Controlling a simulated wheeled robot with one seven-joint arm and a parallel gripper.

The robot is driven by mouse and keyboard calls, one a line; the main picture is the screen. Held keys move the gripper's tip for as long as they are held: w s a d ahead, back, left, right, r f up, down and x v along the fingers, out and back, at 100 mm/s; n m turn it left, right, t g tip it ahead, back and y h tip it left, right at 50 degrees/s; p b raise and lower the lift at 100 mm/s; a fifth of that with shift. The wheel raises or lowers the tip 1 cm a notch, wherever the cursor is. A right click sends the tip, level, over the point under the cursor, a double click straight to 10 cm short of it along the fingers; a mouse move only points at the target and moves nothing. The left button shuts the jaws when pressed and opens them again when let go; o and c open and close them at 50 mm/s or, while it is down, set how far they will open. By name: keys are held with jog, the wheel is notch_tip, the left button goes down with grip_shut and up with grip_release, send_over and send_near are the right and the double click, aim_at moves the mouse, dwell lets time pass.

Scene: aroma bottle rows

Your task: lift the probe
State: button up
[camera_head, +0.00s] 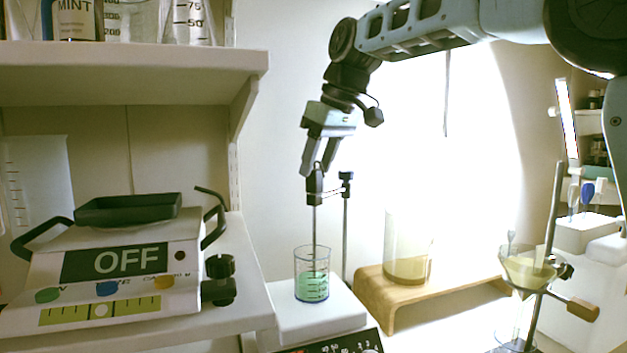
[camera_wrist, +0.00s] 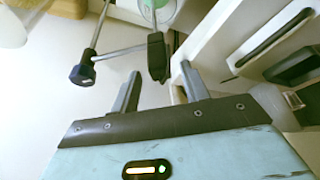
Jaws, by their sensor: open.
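The probe (camera_head: 315,188) is a thin upright metal rod with a black handle on top. Its lower end stands in a glass beaker (camera_head: 311,277) of green liquid. A clamp stand (camera_head: 346,225) with a black knob is beside it and a thin arm reaches to the handle. My gripper (camera_head: 318,168) is open above the beaker, its fingertips at the top of the handle. In the wrist view the probe's black handle (camera_wrist: 157,55) shows between the tips of my gripper (camera_wrist: 160,72), with a gap on each side. Part of the beaker shows at the top edge.
The beaker stands on a white hot plate (camera_head: 318,318). At left is a shelf with a balance marked OFF (camera_head: 125,262). A wooden riser (camera_head: 440,288) with a glass jar (camera_head: 407,250) stands to the right. A funnel stand (camera_head: 545,250) is farther right.

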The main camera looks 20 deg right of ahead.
jog(key=shift+x, duration=1.45)
jog(key=shift+c, duration=0.3)
grip_shut()
notch_tip(320, 180, up, 10)
jog(key=p, duration=0.9)
jog(key=shift+w+r, duration=0.1)
jog(key=shift+o, duration=0.3)
grip_release()
jog(key=v, duration=0.7)
jog(key=shift+r+p, duration=0.2)
jog(key=shift+p, duration=0.1)
